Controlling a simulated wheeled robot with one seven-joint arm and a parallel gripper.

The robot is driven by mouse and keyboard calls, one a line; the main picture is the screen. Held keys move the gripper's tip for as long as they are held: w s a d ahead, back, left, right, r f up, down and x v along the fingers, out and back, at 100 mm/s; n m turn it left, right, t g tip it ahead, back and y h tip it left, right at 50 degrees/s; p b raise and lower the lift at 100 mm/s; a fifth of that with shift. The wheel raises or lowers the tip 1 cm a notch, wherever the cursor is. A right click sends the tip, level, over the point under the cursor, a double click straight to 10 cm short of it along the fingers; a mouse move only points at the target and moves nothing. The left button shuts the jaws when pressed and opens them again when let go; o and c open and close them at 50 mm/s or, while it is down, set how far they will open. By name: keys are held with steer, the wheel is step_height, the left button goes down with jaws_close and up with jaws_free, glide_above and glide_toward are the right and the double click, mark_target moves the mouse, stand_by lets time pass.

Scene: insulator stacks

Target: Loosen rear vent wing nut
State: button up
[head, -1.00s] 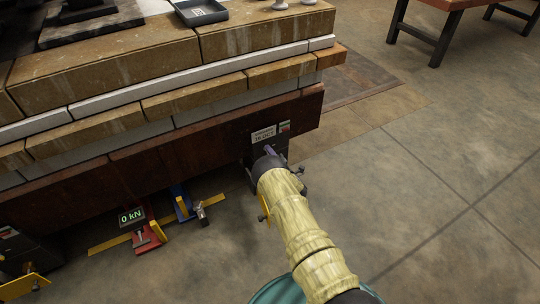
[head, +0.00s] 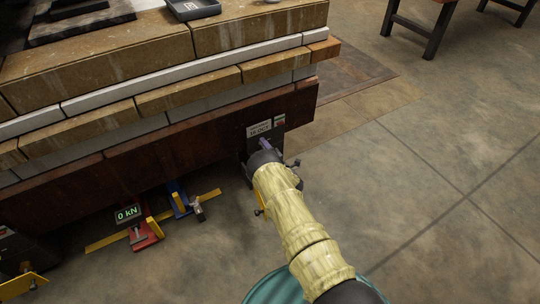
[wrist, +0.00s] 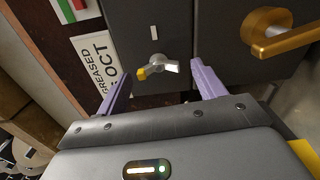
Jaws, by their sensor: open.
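A silver wing nut (wrist: 157,66) with one yellow wing tip sits on a dark plate (wrist: 196,22) in the wrist view. Its wings lie roughly level in the picture. My gripper (wrist: 161,77) is open, with one lilac finger on each side of the nut and a gap on both sides. I cannot tell how far the fingertips are from the plate. In the head view my gripper (head: 265,143) is at the dark block under the stack's right end, and my arm hides the nut there.
A label (wrist: 97,66) and an orange handle (wrist: 278,33) flank the nut. The brown beam (head: 170,150) runs left under the stone slabs (head: 260,33). A red jack with a "0 kN" display (head: 128,213) stands on the floor at left. Open floor (head: 430,200) lies right.

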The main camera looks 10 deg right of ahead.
steer(key=p+v, duration=0.7)
steer(key=v, duration=1)
steer(key=shift+s+p, duration=0.2)
steer(key=shift+p, duration=0.2)
steer(key=shift+w, duration=0.1)
steer(key=w+d+r+m+g+h+p, duration=0.2)
steer(key=w+d+r+m+h, duration=0.2)
steer(key=w+r+m+h, duration=0.5)
step_height(320, 180, up, 12)
steer(key=s+m+g+y+p, duration=0.1)
steer(key=s+m+g, duration=0.15)
steer(key=m, duration=0.25)
steer(key=s+a+r+m+g+y+p, duration=0.1)
steer(key=s+a+r+m+g, duration=0.2)
steer(key=s+r, duration=0.6)
steer(key=s+a+r+m+g+y+p, duration=0.1)
steer(key=s+a+r+m+g, duration=0.25)
steer(key=s+r, duration=0.45)
steer(key=s+a+r+m+g+p, duration=0.25)
steer(key=s+r, duration=0.35)
steer(key=s, duration=0.6)
step_height(320, 180, up, 38)
steer(key=g+p, duration=0.1)
steer(key=p, duration=3.6)
steer(key=shift+s, duration=0.3)
